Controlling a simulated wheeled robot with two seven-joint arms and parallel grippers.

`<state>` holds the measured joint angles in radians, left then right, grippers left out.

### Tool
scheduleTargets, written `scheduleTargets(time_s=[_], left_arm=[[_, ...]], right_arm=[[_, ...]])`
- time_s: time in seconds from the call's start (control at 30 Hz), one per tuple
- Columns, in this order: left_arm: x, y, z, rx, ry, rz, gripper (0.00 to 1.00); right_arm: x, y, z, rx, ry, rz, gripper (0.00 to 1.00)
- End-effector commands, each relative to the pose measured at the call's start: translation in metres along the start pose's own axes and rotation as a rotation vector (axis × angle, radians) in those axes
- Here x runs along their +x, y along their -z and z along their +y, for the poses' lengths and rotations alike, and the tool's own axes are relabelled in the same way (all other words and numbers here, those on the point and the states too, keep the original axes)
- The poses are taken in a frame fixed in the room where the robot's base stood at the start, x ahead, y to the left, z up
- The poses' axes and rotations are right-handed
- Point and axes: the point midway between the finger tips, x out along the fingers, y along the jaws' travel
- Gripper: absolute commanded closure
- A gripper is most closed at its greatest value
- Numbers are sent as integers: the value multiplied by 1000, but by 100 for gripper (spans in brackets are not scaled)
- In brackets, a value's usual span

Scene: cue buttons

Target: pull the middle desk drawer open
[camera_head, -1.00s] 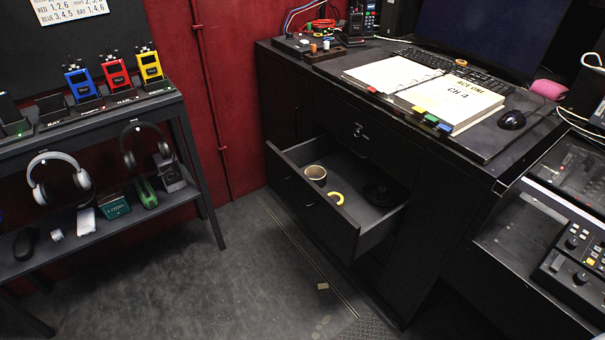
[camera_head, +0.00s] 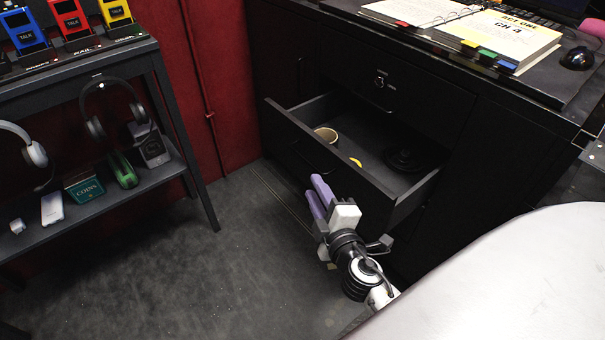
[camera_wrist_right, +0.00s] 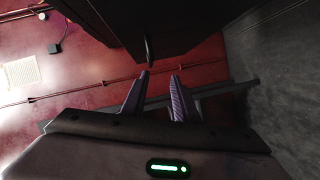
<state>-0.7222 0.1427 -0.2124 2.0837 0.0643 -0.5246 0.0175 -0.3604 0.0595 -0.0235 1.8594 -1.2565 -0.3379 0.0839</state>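The black desk drawer (camera_head: 285,132) below the top drawer (camera_head: 420,95) stands pulled out, its inside visible. It holds a tan cup (camera_head: 326,135), a yellow curved piece (camera_head: 355,162) and a dark coiled item (camera_head: 405,160). My right gripper (camera_head: 316,188) is just in front of the drawer's front panel, its purple fingers pointing towards it. In the right wrist view the two fingers (camera_wrist_right: 160,78) are apart with nothing between them. A handle (camera_wrist_right: 149,50) on a dark panel lies just beyond the fingertips; I cannot tell whether they touch. My left gripper is not in view.
The desktop carries an open binder (camera_head: 510,40) and a black mouse (camera_head: 577,58). A shelf rack (camera_head: 150,45) with headphones (camera_head: 112,105) and coloured radios stands at left. The floor (camera_head: 200,270) between rack and desk is mostly clear. A large pale surface covers the lower right.

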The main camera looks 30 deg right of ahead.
Motion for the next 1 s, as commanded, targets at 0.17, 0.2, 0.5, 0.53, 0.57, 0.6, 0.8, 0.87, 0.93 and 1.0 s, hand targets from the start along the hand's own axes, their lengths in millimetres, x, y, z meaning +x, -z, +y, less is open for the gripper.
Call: scheduleTargets(time_s=[0.17, 0.2, 0.5, 0.53, 0.57, 0.6, 0.8, 0.87, 0.93, 1.0], left_arm=[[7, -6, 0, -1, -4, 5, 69], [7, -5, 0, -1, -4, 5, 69], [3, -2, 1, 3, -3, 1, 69], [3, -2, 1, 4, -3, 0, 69], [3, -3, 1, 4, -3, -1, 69], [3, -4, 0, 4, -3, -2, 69], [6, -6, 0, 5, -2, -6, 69], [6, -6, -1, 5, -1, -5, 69], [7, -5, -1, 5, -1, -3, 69], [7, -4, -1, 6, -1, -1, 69]], right_arm=[[14, -1, 10, -110, -74, 3, 73], [17, 0, 12, -118, -80, 3, 73], [64, 1, 20, -123, -83, 3, 73], [70, 1, 20, -123, -83, 3, 73], [75, 1, 19, -123, -82, 4, 73], [82, 1, 20, -123, -82, 4, 73], [108, 0, 20, -121, -80, 3, 73], [112, 0, 21, -121, -80, 3, 73], [114, 0, 21, -121, -79, 3, 73], [115, 0, 21, -121, -79, 2, 73]])
